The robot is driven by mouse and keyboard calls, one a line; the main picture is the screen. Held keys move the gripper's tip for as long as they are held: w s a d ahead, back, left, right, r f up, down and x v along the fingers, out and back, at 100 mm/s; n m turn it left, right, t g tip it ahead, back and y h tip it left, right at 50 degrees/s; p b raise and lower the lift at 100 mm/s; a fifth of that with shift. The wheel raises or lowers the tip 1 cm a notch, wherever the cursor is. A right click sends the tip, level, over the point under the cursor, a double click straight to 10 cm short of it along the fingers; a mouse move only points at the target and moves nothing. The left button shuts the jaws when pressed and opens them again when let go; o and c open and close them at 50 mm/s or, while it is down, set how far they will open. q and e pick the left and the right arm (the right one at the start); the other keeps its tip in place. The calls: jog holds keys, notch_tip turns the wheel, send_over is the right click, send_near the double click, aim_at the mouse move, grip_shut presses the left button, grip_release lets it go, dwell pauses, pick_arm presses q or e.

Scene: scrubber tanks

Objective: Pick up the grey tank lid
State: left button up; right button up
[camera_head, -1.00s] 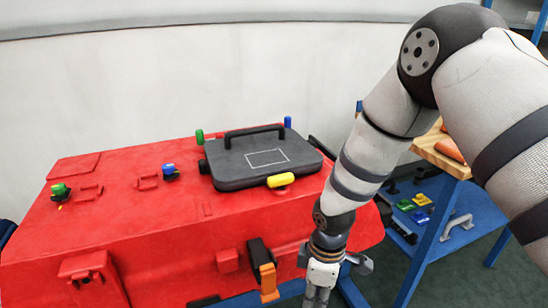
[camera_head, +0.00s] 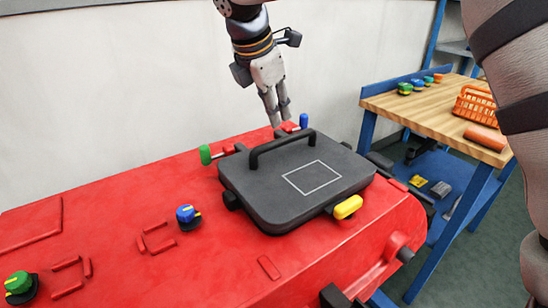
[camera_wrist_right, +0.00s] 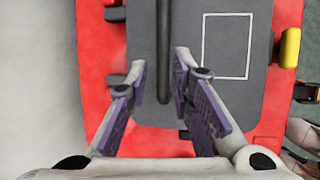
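The grey tank lid (camera_head: 255,195) lies flat on top of the red tank. It has a raised black bar handle (camera_head: 282,145) and a white rectangle outline on its top. My right gripper (camera_head: 279,120) hangs from the top of the head view, fingers down, above the far side of the lid near the handle. In the right wrist view my right gripper (camera_wrist_right: 159,68) is open, with the handle (camera_wrist_right: 163,45) showing between its two fingers. I see no contact, and the height between fingers and handle is unclear. My left gripper is not in view.
Green (camera_head: 205,155), blue (camera_head: 303,120) and yellow (camera_head: 348,207) knobs sit around the lid's edge. The red tank (camera_head: 130,200) carries other knobs at left. A wooden-topped blue bench (camera_head: 420,115) with an orange basket (camera_head: 474,105) stands at right. A pale wall (camera_head: 90,90) is behind.

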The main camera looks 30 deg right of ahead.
aim_at(285, 137)
jog(key=x, duration=0.5)
jog(key=shift+s+d+f, duration=0.2)
jog(key=shift+s+d, duration=0.05)
jog(key=shift+s, duration=0.1)
jog(key=x, duration=0.5)
jog(key=shift+w+d+f, duration=0.15)
jog(key=shift+w+f, duration=0.05)
jog(key=shift+f, duration=0.05)
jog(key=shift+r, duration=0.15)
grip_shut()
